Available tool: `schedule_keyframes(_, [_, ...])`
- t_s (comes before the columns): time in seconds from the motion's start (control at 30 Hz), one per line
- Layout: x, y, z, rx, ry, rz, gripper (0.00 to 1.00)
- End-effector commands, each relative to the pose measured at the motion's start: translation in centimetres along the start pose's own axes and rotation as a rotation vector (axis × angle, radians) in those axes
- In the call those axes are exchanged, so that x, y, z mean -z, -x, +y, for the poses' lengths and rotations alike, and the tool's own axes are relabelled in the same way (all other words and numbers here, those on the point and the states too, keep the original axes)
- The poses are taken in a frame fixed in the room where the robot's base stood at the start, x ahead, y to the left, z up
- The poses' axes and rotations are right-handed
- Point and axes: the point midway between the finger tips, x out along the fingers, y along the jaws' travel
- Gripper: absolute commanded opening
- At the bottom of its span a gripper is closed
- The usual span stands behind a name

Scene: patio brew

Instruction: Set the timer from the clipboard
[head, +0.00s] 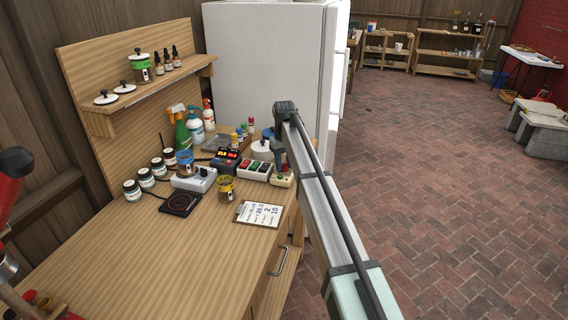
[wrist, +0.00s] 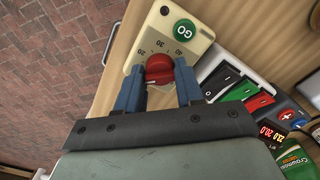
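In the head view the timer (head: 284,182) stands at the bench's right edge, partly behind my arm. My gripper (wrist: 160,70) is over the timer, its two blue-grey fingers on either side of the red knob and seemingly touching it.
A switch box with black, green and red rockers (wrist: 236,92) stands close beside the timer. The bench front (head: 160,270) is clear.

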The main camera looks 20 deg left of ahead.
Motion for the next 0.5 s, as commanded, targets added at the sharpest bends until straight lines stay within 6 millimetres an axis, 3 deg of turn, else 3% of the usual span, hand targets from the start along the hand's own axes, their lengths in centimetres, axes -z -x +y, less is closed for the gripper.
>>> schedule_keyframes(0.33, [0.0, 0.1, 0.0, 0.000, 0.001, 0.000, 0.46])
schedule_keyframes(0.5, [0.1, 1.3, 0.0, 0.000, 0.001, 0.001, 0.46])
